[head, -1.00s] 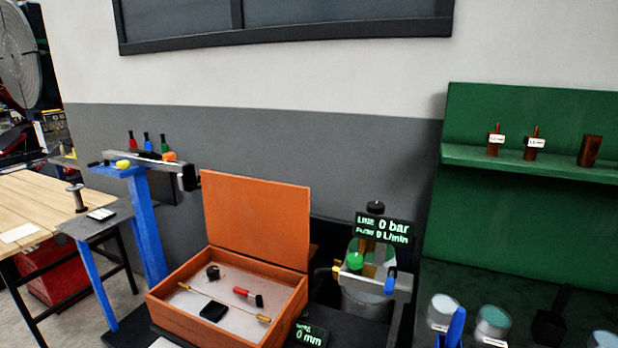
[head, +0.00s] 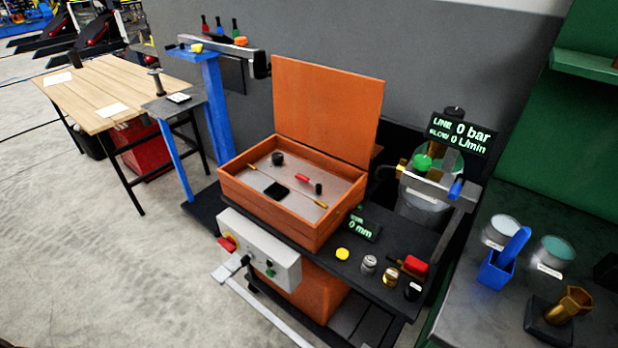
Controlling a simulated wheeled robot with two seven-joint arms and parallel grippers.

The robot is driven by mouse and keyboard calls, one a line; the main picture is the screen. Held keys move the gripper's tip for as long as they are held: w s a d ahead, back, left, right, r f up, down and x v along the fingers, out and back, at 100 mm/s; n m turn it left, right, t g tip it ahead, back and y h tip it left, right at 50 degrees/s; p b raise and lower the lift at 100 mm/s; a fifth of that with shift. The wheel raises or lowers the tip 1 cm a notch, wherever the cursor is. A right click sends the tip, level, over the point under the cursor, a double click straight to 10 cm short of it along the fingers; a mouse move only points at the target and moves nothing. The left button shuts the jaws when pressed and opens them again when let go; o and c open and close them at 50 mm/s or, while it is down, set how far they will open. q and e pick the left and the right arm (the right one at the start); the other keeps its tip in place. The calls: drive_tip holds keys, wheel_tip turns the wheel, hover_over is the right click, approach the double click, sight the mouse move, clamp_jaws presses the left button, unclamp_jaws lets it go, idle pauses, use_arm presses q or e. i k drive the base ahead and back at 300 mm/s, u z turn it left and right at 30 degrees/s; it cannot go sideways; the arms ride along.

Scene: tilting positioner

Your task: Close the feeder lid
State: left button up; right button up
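Inside the box are a red-and-black piece (head: 305,179), a black square piece (head: 276,190), a small dark round piece (head: 278,158) and thin brass-ended rods. Neither of my grippers shows in the head view.
A grey control box (head: 262,252) with a lever is on the bench front. A gauge display (head: 463,134) and a pot with a clamp stand right of the feeder. Small coloured knobs line the bench. A wooden table (head: 110,90) is at left, with open floor before it.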

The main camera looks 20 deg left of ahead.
sight(335, 113)
drive_tip(key=u, duration=2.15)
drive_tip(key=i, duration=1.15)
drive_tip(key=z, duration=3.55)
